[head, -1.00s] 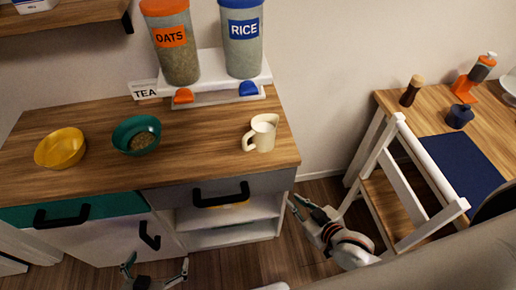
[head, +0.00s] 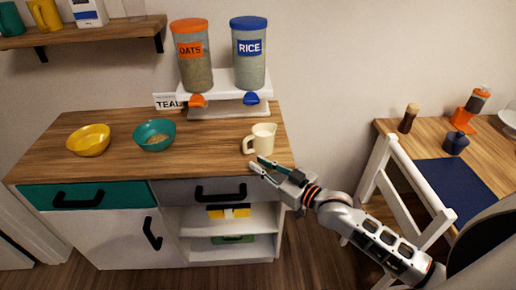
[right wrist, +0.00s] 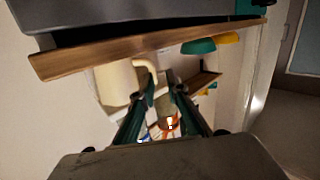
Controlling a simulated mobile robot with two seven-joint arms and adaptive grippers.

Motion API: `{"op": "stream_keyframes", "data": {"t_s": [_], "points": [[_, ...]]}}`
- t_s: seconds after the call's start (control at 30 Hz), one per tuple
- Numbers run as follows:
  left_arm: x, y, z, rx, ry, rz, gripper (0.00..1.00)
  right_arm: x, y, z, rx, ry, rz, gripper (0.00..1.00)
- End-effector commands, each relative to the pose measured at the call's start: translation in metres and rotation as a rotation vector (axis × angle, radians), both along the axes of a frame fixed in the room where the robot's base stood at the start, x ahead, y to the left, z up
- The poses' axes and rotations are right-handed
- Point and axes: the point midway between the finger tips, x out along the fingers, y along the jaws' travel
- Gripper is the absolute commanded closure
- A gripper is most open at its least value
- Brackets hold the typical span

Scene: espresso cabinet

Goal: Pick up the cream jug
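The cream jug (head: 264,138) stands upright near the right end of the wooden cabinet top, its handle to the left. In the right wrist view the jug (right wrist: 116,84) is at left of centre, with its handle close to the fingertips. My right gripper (head: 258,164) is at the counter's front edge, just in front of the jug. Its fingers are apart with nothing held between them, as the right wrist view (right wrist: 161,92) also shows. I cannot tell whether a finger touches the handle. My left gripper is out of view.
A teal bowl (head: 154,140) and a yellow bowl (head: 89,144) stand to the left on the counter. Behind the jug are the oats dispenser (head: 194,60) and rice dispenser (head: 248,60). A white chair (head: 385,190) stands right of the cabinet.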

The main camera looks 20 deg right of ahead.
Motion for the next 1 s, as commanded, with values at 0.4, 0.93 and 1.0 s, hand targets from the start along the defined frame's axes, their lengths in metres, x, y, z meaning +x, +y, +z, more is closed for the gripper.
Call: {"op": "stream_keyframes", "data": {"t_s": [0.4,0.93,1.0], "points": [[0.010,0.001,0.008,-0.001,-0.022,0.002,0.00,0.035,-0.003,0.018,0.085,-0.044,-0.005,0.85],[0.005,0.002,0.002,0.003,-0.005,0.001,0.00,0.085,0.022,0.018,0.082,-0.043,-0.005,0.85],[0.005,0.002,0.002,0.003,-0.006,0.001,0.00,0.085,0.023,0.018,0.082,-0.042,-0.004,0.85]]}}
